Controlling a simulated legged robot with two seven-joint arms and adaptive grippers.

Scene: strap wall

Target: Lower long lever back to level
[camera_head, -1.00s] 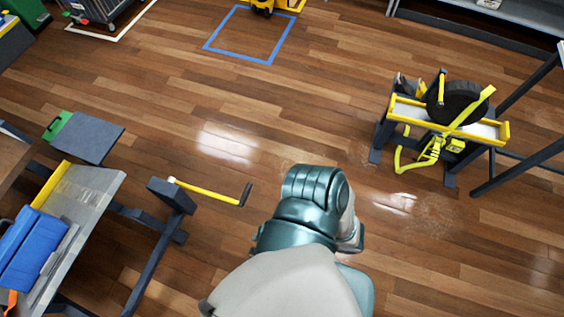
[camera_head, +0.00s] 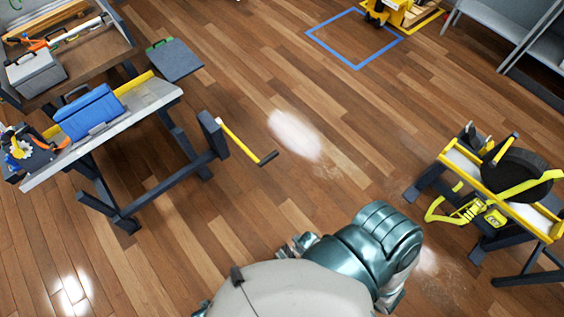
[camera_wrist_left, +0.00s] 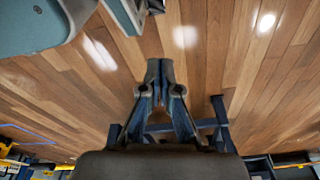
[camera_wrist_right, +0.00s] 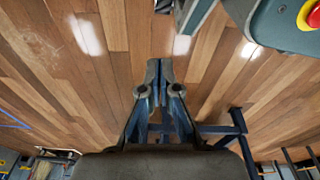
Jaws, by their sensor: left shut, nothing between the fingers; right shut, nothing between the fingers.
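A yellow lever (camera_head: 238,139) with a dark end grip reaches out from a dark post (camera_head: 213,135) at the end of the left bench in the head view. It slants down to the right in the picture; I cannot tell its true angle to the floor. My left gripper (camera_wrist_left: 160,72) is shut and empty in the left wrist view, above the floor. My right gripper (camera_wrist_right: 160,72) is also shut and empty in the right wrist view. Both are apart from the lever. Neither gripper shows clearly in the head view.
A bench (camera_head: 160,92) on dark legs carries a blue case (camera_head: 90,112). At right, a stand (camera_head: 462,165) holds a black wheel (camera_head: 520,172) with a yellow strap (camera_head: 440,205). A blue floor square (camera_head: 357,66) lies at the back. The wooden floor between is clear.

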